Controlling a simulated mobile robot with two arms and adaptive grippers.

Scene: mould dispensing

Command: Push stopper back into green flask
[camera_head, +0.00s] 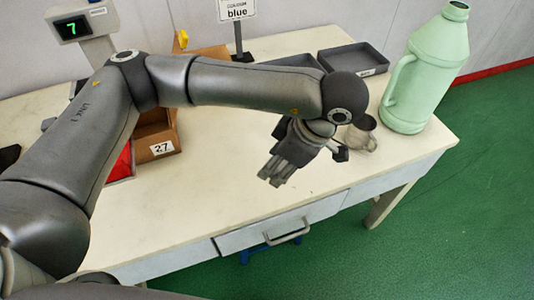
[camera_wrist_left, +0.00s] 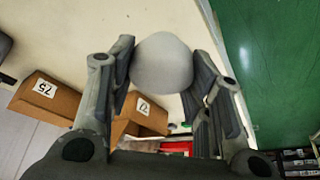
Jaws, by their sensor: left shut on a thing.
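The green flask (camera_head: 432,70) is a large pale-green bottle with a side handle. It stands upright at the table's right end, and its dark mouth is open with no stopper in it. My left gripper (camera_head: 275,180) is over the table front, left of the flask and well apart from it, with its fingers pointing down and left. In the left wrist view a rounded pale-grey stopper (camera_wrist_left: 162,62) sits between the fingers of the left gripper (camera_wrist_left: 162,85), which is shut on it. The stopper is hidden in the head view. My right gripper is not in view.
A small grey-beige jug (camera_head: 362,138) stands just behind my left wrist, between it and the flask. Dark trays (camera_head: 352,60) lie at the back. The front table strip is clear.

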